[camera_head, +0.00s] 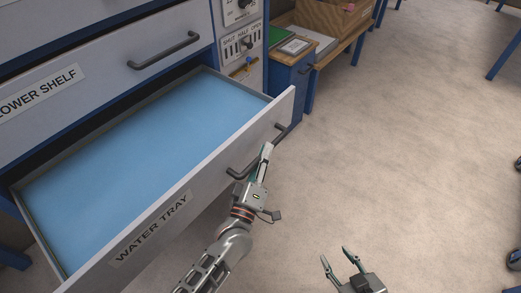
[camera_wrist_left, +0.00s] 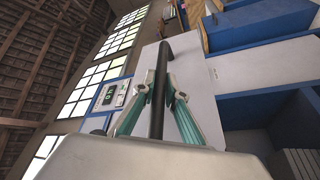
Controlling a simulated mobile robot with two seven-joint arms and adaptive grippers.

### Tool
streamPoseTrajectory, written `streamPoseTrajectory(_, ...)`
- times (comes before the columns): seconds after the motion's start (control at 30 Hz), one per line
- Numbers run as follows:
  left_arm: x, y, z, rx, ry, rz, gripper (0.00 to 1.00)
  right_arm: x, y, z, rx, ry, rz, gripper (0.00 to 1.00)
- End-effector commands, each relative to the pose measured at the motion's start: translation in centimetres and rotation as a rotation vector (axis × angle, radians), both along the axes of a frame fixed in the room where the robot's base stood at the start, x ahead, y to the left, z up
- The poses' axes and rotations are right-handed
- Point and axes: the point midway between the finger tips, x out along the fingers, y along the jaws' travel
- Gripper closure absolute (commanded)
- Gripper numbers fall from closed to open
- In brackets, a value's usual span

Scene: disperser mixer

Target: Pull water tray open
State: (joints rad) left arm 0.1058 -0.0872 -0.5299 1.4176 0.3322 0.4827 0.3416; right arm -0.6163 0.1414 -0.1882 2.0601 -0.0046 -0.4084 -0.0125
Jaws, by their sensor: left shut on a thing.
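The water tray (camera_head: 120,160) is a wide drawer with a pale front, a "WATER TRAY" label (camera_head: 150,231) and a blue interior. It stands well out of the cabinet. Its dark bar handle (camera_head: 240,170) is on the drawer front. My left gripper (camera_head: 265,158) is at the handle. In the left wrist view its two fingers (camera_wrist_left: 160,92) are closed around the dark handle bar (camera_wrist_left: 160,75). My right gripper (camera_head: 336,263) is at the bottom, away from the drawer, with its fingers apart and nothing between them.
Above the tray is a closed drawer labelled "LOWER SHELF" (camera_head: 40,92) with its own dark handle (camera_head: 165,50). A panel with switches (camera_head: 240,43) is at the cabinet's right edge. A blue side cabinet (camera_head: 290,85) stands behind the tray's right end.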

Motion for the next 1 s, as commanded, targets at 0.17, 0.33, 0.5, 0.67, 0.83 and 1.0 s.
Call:
streamPoseTrajectory(0.17, 0.0, 0.0, -0.1, 0.001, 0.001, 0.0, 1.0, 0.0, 0.0, 0.0, 0.0, 0.0, 0.001, 0.6)
streamPoseTrajectory(0.33, 0.0, 0.0, -0.1, 0.001, 0.001, 0.0, 0.71, 0.0, 0.0, 0.0, 0.0, 0.0, 0.001, 0.6)
streamPoseTrajectory(0.5, 0.0, 0.0, -0.1, 0.001, 0.001, 0.0, 0.71, 0.0, 0.0, 0.0, -0.001, 0.0, 0.002, 0.6)
streamPoseTrajectory(0.67, -0.2, 0.1, -0.1, 0.001, 0.001, 0.0, 0.71, 0.1, 0.1, 0.0, -0.001, -0.002, 0.004, 0.6)
streamPoseTrajectory(0.83, -1.9, 0.7, -0.6, 0.001, 0.003, 0.0, 0.71, 0.1, 0.1, 0.0, 0.0, -0.002, 0.003, 0.6)
streamPoseTrajectory(1.0, -5.2, 1.7, -1.4, 0.002, 0.004, -0.002, 0.71, 0.1, 0.1, 0.0, 0.0, -0.001, 0.002, 0.6)
